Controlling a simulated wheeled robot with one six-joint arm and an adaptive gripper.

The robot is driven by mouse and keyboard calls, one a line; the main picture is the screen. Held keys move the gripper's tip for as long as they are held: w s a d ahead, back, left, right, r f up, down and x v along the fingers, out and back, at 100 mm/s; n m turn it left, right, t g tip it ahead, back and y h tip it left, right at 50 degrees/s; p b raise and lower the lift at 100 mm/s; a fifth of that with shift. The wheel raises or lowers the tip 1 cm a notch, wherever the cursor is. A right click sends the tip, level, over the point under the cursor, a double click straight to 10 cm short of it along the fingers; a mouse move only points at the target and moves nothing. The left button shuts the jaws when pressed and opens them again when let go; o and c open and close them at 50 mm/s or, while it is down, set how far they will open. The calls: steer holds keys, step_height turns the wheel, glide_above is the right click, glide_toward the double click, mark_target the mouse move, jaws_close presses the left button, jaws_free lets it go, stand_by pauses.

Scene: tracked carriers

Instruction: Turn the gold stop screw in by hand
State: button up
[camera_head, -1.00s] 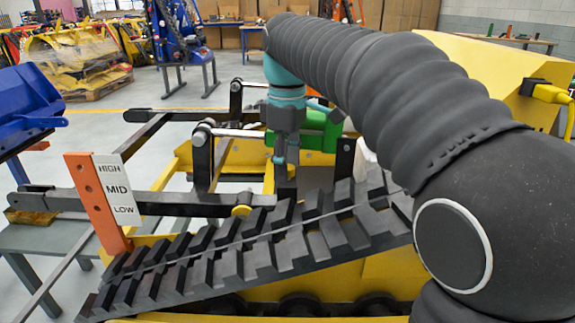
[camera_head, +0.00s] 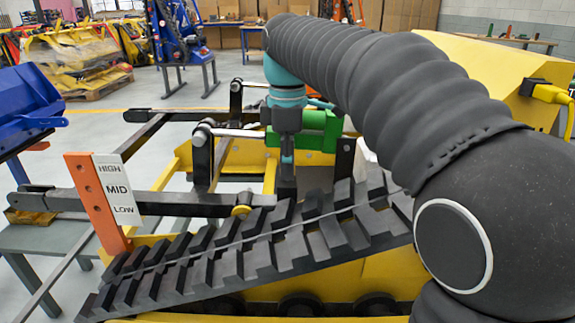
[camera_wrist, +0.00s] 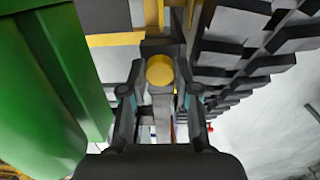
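The gold stop screw shows its round gold head (camera_wrist: 160,71) in the wrist view, at the top of a dark post. My gripper (camera_wrist: 160,80) is right at it, with one dark fingertip on either side of the head. The gaps between fingertips and head are too small to tell whether they touch it. In the head view my gripper (camera_head: 287,161) points down over a dark upright post (camera_head: 287,183) behind the track, and the screw's head is hidden there.
A black track (camera_head: 230,250) runs in front. A dark lever with a gold roller (camera_head: 241,211) points to an orange post with a HIGH, MID, LOW plate (camera_head: 116,190).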

steer(key=m, duration=0.3)
steer(key=shift+m, duration=0.3)
steer(key=m, duration=0.4)
steer(key=shift+m, duration=1.1)
steer(key=shift+m, duration=1.1)
steer(key=m, duration=0.7)
steer(key=shift+m, duration=0.3)
